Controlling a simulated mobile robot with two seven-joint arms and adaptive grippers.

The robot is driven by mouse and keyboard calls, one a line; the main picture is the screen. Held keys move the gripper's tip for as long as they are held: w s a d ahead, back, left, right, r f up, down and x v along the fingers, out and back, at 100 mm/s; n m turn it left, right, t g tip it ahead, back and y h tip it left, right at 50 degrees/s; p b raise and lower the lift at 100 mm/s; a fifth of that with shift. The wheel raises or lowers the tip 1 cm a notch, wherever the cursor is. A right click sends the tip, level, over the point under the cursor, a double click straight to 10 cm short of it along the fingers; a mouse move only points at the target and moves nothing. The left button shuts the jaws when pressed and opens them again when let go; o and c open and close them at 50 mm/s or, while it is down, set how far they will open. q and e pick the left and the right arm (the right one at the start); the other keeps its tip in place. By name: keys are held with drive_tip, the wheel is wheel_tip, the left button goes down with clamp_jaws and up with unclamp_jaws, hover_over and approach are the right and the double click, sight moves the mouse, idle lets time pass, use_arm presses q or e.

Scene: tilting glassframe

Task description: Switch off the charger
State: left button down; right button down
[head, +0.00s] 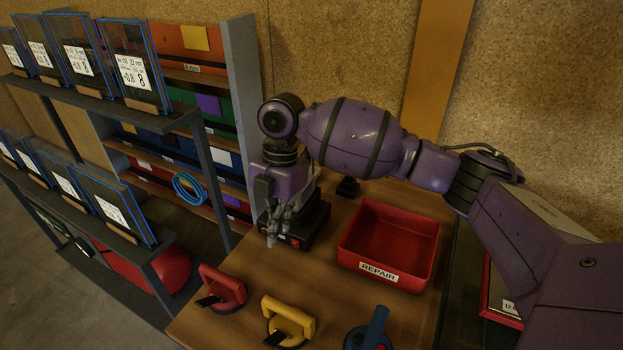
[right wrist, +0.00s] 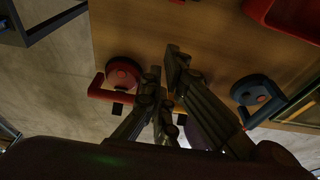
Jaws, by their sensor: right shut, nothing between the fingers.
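The charger (head: 311,225) is a black box on the wooden table, with a small red switch (head: 294,242) on its front face. Its upper part is partly hidden behind my right gripper. My right gripper (head: 272,238) points down at the charger's left front side, close to the switch; I cannot tell whether it touches the box. Its fingers are shut and empty. In the right wrist view the fingers (right wrist: 165,64) reach over the table, and the charger cannot be made out there. My left gripper is not in view.
A red REPAIR bin (head: 395,282) stands right of the charger. Red (head: 222,289), yellow (head: 289,320) and blue (head: 368,332) suction lifters lie along the front. A rack (head: 180,122) with glass panes stands at left. Some bare table lies before the charger.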

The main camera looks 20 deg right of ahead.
sight(295, 245)
drive_tip(key=f, duration=0.3)
drive_tip(key=a+f, duration=0.1)
drive_tip(key=f, duration=0.1)
drive_tip(key=s+f, duration=0.1)
drive_tip(key=f, duration=0.2)
drive_tip(key=shift+s+a+f, duration=0.1)
drive_tip(key=shift+a+f, duration=0.15)
drive_tip(key=shift+f, duration=0.05)
drive_tip(key=shift+w+d+r, duration=0.1)
drive_tip(key=shift+w+d, duration=0.95)
drive_tip(key=shift+d, duration=0.15)
drive_tip(key=shift+w+d, duration=0.25)
drive_tip(key=shift+d, duration=0.1)
drive_tip(key=shift+w+d, duration=0.15)
drive_tip(key=shift+d, duration=0.05)
drive_tip(key=shift+d+r+g+y, duration=0.1)
drive_tip(key=shift+r+g+y, duration=0.05)
drive_tip(key=shift+g+y, duration=0.2)
drive_tip(key=shift+r, duration=0.15)
